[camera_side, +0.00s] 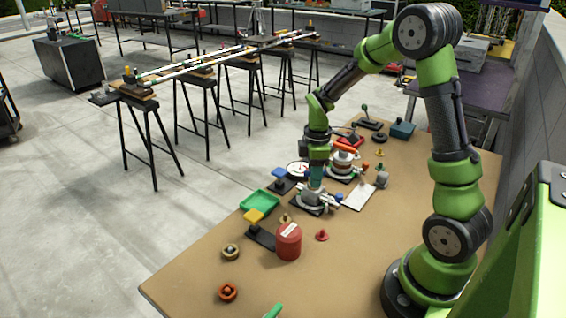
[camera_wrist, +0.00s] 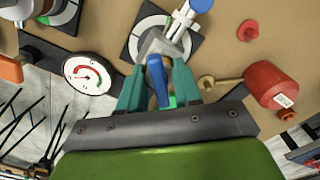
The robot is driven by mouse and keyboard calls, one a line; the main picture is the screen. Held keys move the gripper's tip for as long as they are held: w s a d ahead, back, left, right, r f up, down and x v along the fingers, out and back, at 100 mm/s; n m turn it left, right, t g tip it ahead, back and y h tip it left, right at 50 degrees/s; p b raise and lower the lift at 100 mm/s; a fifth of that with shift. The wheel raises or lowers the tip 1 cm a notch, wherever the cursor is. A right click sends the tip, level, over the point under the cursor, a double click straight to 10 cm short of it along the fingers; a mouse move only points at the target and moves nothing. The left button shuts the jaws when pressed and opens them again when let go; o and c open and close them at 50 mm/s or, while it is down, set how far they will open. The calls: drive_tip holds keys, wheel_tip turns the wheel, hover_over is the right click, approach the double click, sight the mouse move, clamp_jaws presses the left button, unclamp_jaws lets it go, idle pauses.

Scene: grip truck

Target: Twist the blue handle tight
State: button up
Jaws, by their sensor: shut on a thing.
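The blue handle (camera_wrist: 157,82) stands between the teal fingers of my gripper (camera_wrist: 158,92) in the wrist view. My gripper is shut on it. The handle joins a grey block (camera_wrist: 165,45) over a round white-and-grey fixture on a dark square base (camera_wrist: 140,14). In the side view my gripper (camera_side: 317,184) points down over this fixture (camera_side: 322,203), and its fingers hide the blue handle there. A white pipe with a blue round cap (camera_wrist: 202,5) sticks out from the fixture.
A round gauge (camera_wrist: 90,73) with a red mark is beside the fixture. A red canister (camera_wrist: 270,85), a green tray (camera_side: 260,202), a yellow-topped block (camera_side: 254,215) and a second fixture with an orange handle (camera_side: 345,148) stand near.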

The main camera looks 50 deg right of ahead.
drive_tip(key=m, duration=0.5)
drive_tip(key=shift+m, duration=0.3)
drive_tip(key=m, duration=0.5)
drive_tip(key=o, duration=0.7)
drive_tip(key=shift+r, duration=3.75)
drive_tip(key=shift+m, duration=0.3)
drive_tip(key=shift+s+a+f+m, duration=0.25)
drive_tip(key=shift+a+f+m, duration=0.05)
drive_tip(key=shift+a, duration=0.1)
drive_tip(key=s+a+r+t, duration=0.2)
drive_tip(key=s+a+r, duration=0.1)
drive_tip(key=a, duration=0.2)
drive_tip(key=s+a+r+t+y, duration=0.1)
drive_tip(key=s+a+r+t, duration=0.1)
drive_tip(key=s+a+r, duration=0.2)
drive_tip(key=s+a+r+t+y, duration=0.1)
drive_tip(key=s+a+r+t, duration=0.2)
drive_tip(key=a, duration=0.4)
drive_tip(key=shift+s+r, duration=0.5)
